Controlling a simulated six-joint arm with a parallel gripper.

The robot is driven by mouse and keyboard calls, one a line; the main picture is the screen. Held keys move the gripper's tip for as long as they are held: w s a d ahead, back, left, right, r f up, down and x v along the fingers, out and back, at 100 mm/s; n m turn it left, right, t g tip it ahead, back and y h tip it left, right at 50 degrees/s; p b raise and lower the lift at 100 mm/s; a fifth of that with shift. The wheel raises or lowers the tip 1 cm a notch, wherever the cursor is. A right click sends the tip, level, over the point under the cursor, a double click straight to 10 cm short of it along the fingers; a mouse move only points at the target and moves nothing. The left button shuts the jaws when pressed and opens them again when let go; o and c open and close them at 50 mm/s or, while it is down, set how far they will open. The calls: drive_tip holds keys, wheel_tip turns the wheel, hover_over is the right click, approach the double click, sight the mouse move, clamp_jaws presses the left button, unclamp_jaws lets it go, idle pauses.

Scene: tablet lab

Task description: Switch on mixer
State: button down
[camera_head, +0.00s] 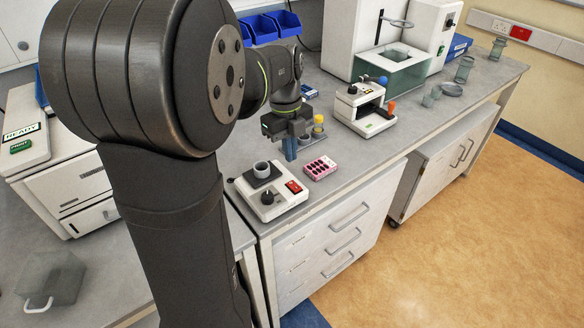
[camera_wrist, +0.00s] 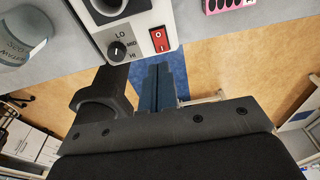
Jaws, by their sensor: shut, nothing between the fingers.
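The mixer (camera_head: 281,208) is a white box on the bench with a grey cup (camera_head: 261,169) on its dark top. Its front panel carries a black knob (camera_wrist: 117,50) marked LO, MED and HI, and a red rocker switch (camera_wrist: 159,40). The switch also shows in the head view (camera_head: 293,187). My gripper (camera_head: 290,155) is shut and empty, fingers pointing down, above the bench close to the mixer. In the wrist view the blue-grey fingertips (camera_wrist: 158,70) appear just below the switch in the picture. I cannot tell whether they touch the mixer or which way the switch is set.
A pink blister pack (camera_head: 320,167) lies right of the mixer. A white device (camera_head: 362,112) with blue and orange knobs stands farther right. A yellow-topped container (camera_head: 319,122) stands behind my gripper. A grey labelled jar (camera_wrist: 25,38) shows at the wrist view's left. The bench front edge is close to the mixer.

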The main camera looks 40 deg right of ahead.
sight(297, 189)
wheel_tip(297, 189, up, 6)
drive_tip(key=shift+w, duration=0.35)
drive_tip(key=shift+s, duration=0.7)
drive_tip(key=f, duration=0.4)
drive_tip(key=s+f, duration=0.1)
drive_tip(key=f, duration=0.8)
drive_tip(key=shift+s+f, duration=0.4)
